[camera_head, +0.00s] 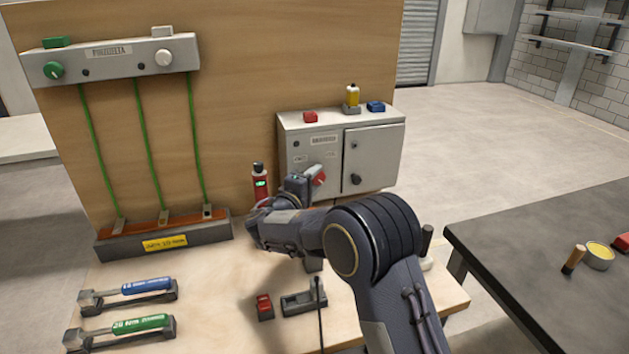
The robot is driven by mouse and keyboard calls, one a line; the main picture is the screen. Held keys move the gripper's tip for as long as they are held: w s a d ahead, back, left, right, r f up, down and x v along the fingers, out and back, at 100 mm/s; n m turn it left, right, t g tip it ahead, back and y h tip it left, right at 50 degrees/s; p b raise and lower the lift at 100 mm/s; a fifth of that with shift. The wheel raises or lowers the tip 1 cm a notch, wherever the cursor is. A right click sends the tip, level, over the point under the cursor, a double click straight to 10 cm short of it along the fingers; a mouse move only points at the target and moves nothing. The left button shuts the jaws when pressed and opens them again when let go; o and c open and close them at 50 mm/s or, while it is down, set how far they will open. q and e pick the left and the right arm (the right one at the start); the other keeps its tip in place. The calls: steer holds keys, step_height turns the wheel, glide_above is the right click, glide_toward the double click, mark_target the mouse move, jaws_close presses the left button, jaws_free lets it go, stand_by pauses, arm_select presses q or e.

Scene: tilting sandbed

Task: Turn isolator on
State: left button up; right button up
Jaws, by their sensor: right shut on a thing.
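The isolator is a grey box (297,147) with two front panels, mounted on the wooden backboard. Its red rotary handle (318,177) sits low on the left panel. My right gripper (307,184) reaches in from the lower right and is at this handle, shut on it. My own wrist and forearm hide much of the fingers and the area below the box. The handle's exact angle is hard to read. My left gripper is not in view.
A red and black handheld device (260,183) stands close left of my wrist. A busbar base (160,240) with green wires is at the left. Two torque wrenches (130,290) and a red block (265,307) lie on the wooden bench. A dark table (540,240) is at the right.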

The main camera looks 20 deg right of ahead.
steer(key=m+g+y+b, duration=0.1)
steer(key=m+b, duration=0.1)
steer(key=b, duration=0.1)
steer(key=shift+y, duration=0.3)
steer(key=shift+r+m+g+y+b, duration=0.2)
steer(key=shift+m+g+y+b, duration=0.45)
steer(key=shift+m+y, duration=0.2)
steer(key=y, duration=0.1)
steer(key=m+g+y, duration=0.1)
steer(key=shift+d+r+m+y, duration=0.2)
steer(key=shift+r+m+y, duration=0.05)
steer(key=shift+y, duration=0.1)
steer(key=shift+d+m+g+y+p, duration=0.15)
steer(key=shift+m+g+y+p, duration=0.2)
steer(key=shift+m+y, duration=0.95)
steer(key=shift+y, duration=0.5)
steer(key=o, duration=1)
steer(key=shift+c, duration=0.2)
